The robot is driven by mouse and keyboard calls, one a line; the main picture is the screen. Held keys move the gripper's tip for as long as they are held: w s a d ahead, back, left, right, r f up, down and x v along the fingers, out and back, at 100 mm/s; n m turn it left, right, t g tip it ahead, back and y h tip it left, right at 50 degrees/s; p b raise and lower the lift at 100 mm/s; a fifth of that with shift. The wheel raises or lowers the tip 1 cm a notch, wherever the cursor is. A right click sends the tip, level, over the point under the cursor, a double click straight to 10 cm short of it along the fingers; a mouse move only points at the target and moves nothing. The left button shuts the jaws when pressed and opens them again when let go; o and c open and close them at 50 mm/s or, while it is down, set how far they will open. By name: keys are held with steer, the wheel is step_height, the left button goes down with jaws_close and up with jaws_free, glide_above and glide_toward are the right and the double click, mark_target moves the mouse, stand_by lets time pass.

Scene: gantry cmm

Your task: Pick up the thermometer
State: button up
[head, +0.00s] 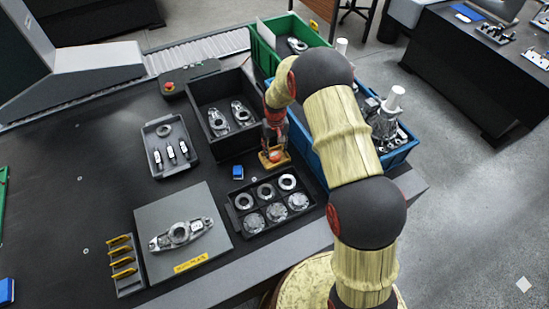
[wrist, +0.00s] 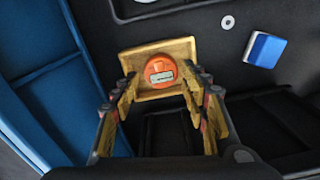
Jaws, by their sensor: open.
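The thermometer (wrist: 160,71) is a round orange device with a small pale display. It sits in a shallow yellow tray (wrist: 128,62), and in the head view it shows as an orange spot (head: 276,156) below my gripper. My gripper (wrist: 161,95) is open, with its two fingers on either side of the thermometer in the wrist view and nothing between them that it grips. In the head view my gripper (head: 275,140) is over the yellow tray. How high the fingertips are above the tray I cannot tell.
A blue bin (head: 312,165) stands right of the yellow tray, and a black bin (head: 203,112) with metal parts stands left. A black tray of rings and discs (head: 240,222) lies in front. A small blue block (wrist: 264,50) is nearby. A green bin (head: 262,55) stands behind.

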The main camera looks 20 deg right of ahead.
mark_target(275, 156)
steer(key=f, duration=0.2)
steer(key=f+b, duration=0.1)
steer(key=f, duration=0.1)
steer(key=shift+w+a+f, duration=0.1)
steer(key=shift+w+f, duration=0.1)
steer(key=shift+f, duration=0.2)
steer(key=shift+c, duration=0.6)
steer(key=c, duration=0.7)
steer(key=shift+r, duration=0.1)
